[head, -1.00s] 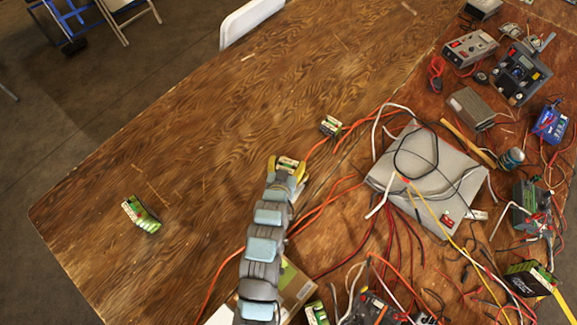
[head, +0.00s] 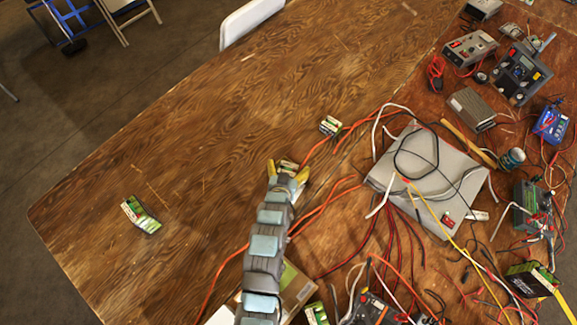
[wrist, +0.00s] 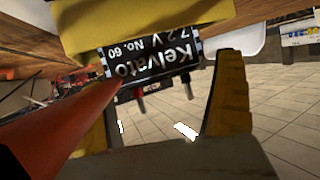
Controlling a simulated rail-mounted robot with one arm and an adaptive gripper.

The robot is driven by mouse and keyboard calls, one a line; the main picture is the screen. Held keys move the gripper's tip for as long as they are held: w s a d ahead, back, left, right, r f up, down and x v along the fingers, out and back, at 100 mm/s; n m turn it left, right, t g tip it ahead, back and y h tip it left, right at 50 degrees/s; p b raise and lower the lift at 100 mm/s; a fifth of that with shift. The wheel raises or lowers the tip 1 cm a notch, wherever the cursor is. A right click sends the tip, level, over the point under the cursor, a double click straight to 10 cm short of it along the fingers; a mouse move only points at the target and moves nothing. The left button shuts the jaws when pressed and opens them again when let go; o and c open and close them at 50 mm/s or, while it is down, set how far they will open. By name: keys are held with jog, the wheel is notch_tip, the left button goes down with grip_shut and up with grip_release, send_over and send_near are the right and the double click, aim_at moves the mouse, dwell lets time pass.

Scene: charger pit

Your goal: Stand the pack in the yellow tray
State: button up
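My gripper (head: 287,168) has yellow fingers, which stand apart at either side of a small pack (head: 288,165) over the wooden table. The wrist view shows the pack as a black box (wrist: 150,62) labelled Kelvato 7.2 V, its lettering upside down in the picture. Red and black leads stick out from one side of it. My gripper hides the spot in the head view.
Other packs lie at the left (head: 140,215) and just beyond my gripper (head: 330,125). Orange cables (head: 325,205) run close to its right. A grey case (head: 425,180) and several devices crowd the right. The table's left and far parts are mostly clear.

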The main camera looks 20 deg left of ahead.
jog(key=v, duration=1.2)
jog(key=shift+p, duration=0.35)
dwell(0.5)
